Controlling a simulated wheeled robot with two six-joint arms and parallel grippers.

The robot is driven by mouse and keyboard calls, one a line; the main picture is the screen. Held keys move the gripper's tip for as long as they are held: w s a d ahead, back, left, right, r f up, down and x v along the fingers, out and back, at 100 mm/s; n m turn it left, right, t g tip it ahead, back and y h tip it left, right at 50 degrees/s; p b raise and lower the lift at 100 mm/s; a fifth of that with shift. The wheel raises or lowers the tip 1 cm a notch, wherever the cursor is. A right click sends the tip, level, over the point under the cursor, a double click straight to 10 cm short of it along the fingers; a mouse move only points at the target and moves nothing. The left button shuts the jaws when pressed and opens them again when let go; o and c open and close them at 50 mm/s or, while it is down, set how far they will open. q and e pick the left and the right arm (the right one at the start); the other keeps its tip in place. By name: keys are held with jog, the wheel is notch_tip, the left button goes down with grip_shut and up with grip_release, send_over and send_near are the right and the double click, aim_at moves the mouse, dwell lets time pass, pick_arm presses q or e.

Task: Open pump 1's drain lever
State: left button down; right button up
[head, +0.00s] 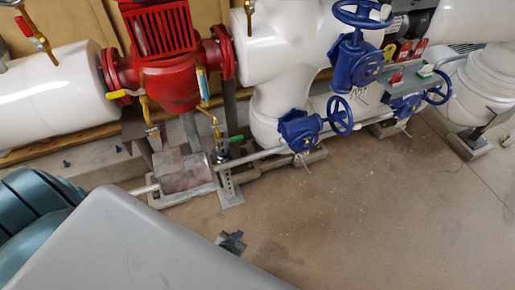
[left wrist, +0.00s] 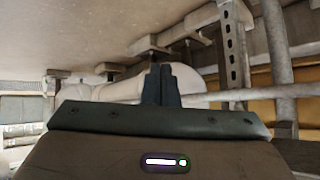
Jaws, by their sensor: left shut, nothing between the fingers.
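A red pump-like body (head: 165,60) sits between flanged white pipes at the upper left in the head view. No label shows which is pump 1's drain lever. My left gripper (head: 232,241) is over the floor, below and apart from the green handle. In the left wrist view its fingers (left wrist: 162,84) are together and empty. My right gripper does not show.
A perforated upright strut (head: 228,184) and a thin horizontal pipe (head: 262,153) stand beyond my left gripper. The strut also shows in the left wrist view (left wrist: 235,50). Blue valves with handwheels (head: 340,115) are to the right. The concrete floor (head: 400,210) at right is clear.

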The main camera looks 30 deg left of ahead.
pick_arm(q)
jog(key=w+r+n+t+y+b, duration=0.15)
jog(key=w+r+t+b, duration=0.3)
jog(key=w, duration=0.45)
jog(key=w+r+n+t+y+b, duration=0.1)
jog(key=w+r+t+y+b, duration=0.2)
jog(key=w+r+b, duration=0.45)
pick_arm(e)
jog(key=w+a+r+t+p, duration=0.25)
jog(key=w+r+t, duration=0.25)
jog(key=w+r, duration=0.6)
pick_arm(q)
jog(key=w+a+r+n+g+y+b, duration=0.1)
jog(key=w+a+r+n+y+b, duration=0.1)
jog(key=a+r+n+y+b, duration=0.1)
jog(key=w+a+r+n+g+y+b, duration=0.1)
jog(key=w+a+r+n+y+b, duration=0.1)
jog(key=r+n+y+b, duration=0.3)
notch_tip(320, 180, up, 4)
jog(key=a+y+b, duration=0.1)
jog(key=y+b, duration=0.2)
jog(key=shift+w+a+r+g, duration=0.15)
jog(key=shift+g, duration=0.2)
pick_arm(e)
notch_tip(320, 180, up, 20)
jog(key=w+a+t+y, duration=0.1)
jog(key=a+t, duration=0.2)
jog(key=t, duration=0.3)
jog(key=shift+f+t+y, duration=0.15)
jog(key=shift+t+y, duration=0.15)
